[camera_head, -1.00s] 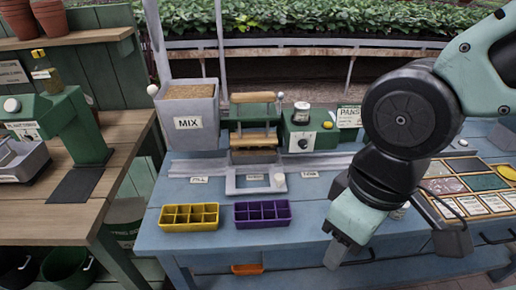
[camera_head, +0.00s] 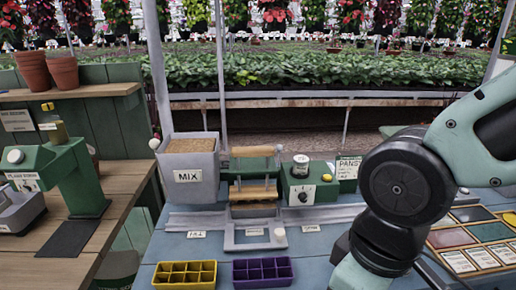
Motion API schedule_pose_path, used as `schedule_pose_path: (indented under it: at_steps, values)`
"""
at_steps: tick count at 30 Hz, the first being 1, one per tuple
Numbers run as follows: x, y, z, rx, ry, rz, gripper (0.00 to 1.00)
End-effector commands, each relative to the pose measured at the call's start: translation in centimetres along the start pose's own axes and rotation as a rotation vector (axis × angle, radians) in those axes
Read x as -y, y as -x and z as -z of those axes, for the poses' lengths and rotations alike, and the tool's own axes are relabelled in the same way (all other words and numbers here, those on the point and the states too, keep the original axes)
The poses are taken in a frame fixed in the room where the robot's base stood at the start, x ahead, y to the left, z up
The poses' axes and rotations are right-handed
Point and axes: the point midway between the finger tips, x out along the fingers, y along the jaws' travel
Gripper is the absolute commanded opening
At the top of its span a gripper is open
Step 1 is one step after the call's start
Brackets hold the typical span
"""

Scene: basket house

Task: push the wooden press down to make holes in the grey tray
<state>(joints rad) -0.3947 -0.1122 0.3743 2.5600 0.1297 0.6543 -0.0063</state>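The wooden press (camera_head: 254,190) is a wooden bar in a frame on the blue bench, with a second wooden bar (camera_head: 252,151) above it. Dark soil shows just under the lower bar. A grey tray-like frame (camera_head: 229,238) sits on the rail at the press's front. I cannot tell whether it is the grey tray itself or a holder for it. My arm comes in from the right, clear of the press and to its right. My gripper's fingers are below the picture edge, so their state is hidden.
A grey MIX hopper (camera_head: 188,198) stands left of the press, and a green control box (camera_head: 309,184) stands right of it. Yellow (camera_head: 186,265) and purple (camera_head: 262,260) cell trays lie in front. A wooden side bench (camera_head: 45,262) is at left. A seed case (camera_head: 428,238) is at right.

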Motion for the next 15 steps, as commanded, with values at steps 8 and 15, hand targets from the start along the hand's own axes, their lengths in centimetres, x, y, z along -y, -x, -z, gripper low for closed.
schedule_pose_path:
  at_steps: [8, 15]
  values:
    - [0.0, 0.0, 0.0, 0.0, 0.0, 0.0, 0.0]
    - [0.0, 0.0, 0.0, 0.0, 0.0, 0.0, 0.0]
